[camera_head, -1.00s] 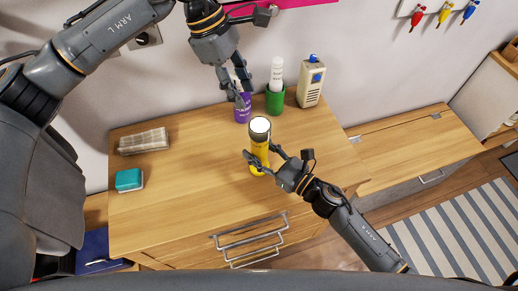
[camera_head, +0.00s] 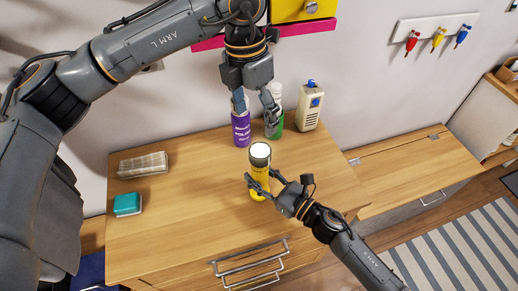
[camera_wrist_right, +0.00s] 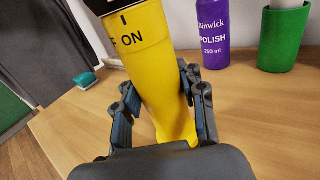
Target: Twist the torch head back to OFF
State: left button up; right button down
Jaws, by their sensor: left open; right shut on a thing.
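The yellow torch (camera_head: 259,172) stands upright on the wooden cabinet top, its dark head (camera_head: 260,160) and pale lens facing up. In the right wrist view, the torch body (camera_wrist_right: 155,75) shows "ON" below a short black tick, with an "F" to its left; the dark head is mostly cut off at the top. My right gripper (camera_head: 262,184) is shut on the torch body, with a finger on each side. My left gripper (camera_head: 256,110) is open and empty, pointing down above and behind the torch head, apart from it in the picture.
A purple polish bottle (camera_head: 241,130) and a green container (camera_head: 275,130) holding a white bottle stand behind the torch. A cream device (camera_head: 308,108) is to their right. The front left top is clear.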

aim_at(258, 149)
pick_arm(q)
jog(key=f+n, duration=0.1)
jog(key=f, duration=0.2)
jog(key=f+n, duration=0.2)
jog(key=f, duration=0.2)
jog(key=f+n+y, duration=0.1)
jog(key=f, duration=0.3)
jog(key=shift+s+d+f+n+t, duration=0.15)
jog(key=shift+d+f+n+t, duration=0.15)
jog(key=shift+d, duration=0.1)
jog(key=shift+r, duration=0.1)
jog(key=c, duration=1)
jog(key=shift+a, duration=0.1)
jog(key=shift+c, duration=0.9)
